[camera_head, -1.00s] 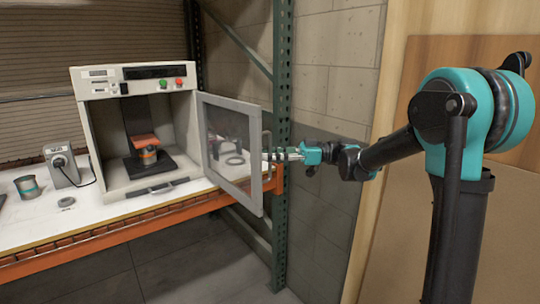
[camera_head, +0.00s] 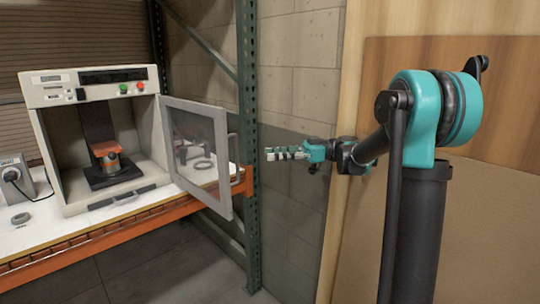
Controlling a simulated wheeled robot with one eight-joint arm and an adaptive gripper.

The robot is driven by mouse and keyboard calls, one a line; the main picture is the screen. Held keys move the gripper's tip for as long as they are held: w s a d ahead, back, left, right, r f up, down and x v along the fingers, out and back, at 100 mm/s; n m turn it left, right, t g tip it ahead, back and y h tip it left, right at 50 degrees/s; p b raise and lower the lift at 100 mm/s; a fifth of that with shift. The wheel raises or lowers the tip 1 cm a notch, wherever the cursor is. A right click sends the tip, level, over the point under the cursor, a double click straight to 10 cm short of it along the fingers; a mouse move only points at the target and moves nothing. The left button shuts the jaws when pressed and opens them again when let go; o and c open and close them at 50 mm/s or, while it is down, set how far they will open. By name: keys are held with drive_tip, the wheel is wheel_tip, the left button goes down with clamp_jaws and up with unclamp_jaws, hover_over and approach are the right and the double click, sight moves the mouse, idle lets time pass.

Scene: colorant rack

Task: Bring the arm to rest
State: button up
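My arm (camera_head: 368,150) reaches left from its dark column at the right.
A white cabinet (camera_head: 50,135) stands on the orange-edged bench (camera_head: 110,232) with an orange-topped can (camera_head: 106,158) inside. A grey device (camera_head: 15,180) and a ring (camera_head: 20,219) lie left. A green upright (camera_head: 247,200) and block wall (camera_head: 300,80) stand behind my gripper.

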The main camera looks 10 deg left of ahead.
drive_tip(key=s+d+f+m+t+h, duration=0.35)
drive_tip(key=s+f+m, duration=0.2)
drive_tip(key=f, duration=0.25)
drive_tip(key=s+d+f+m+t+h, duration=0.2)
drive_tip(key=s+f+m+h, duration=0.3)
drive_tip(key=f, duration=0.4)
drive_tip(key=s+d+f+m+t+h, duration=0.2)
drive_tip(key=s+d+f+m+h, duration=0.2)
drive_tip(key=d+f, duration=0.3)
drive_tip(key=s+d+f+m+t+h, duration=0.2)
drive_tip(key=s+d+f+m+h, duration=0.2)
drive_tip(key=d, duration=0.9)
wheel_tip(320, 180, down, 4)
drive_tip(key=s+m, duration=0.2)
drive_tip(key=m, duration=0.1)
drive_tip(key=shift+h, duration=0.35)
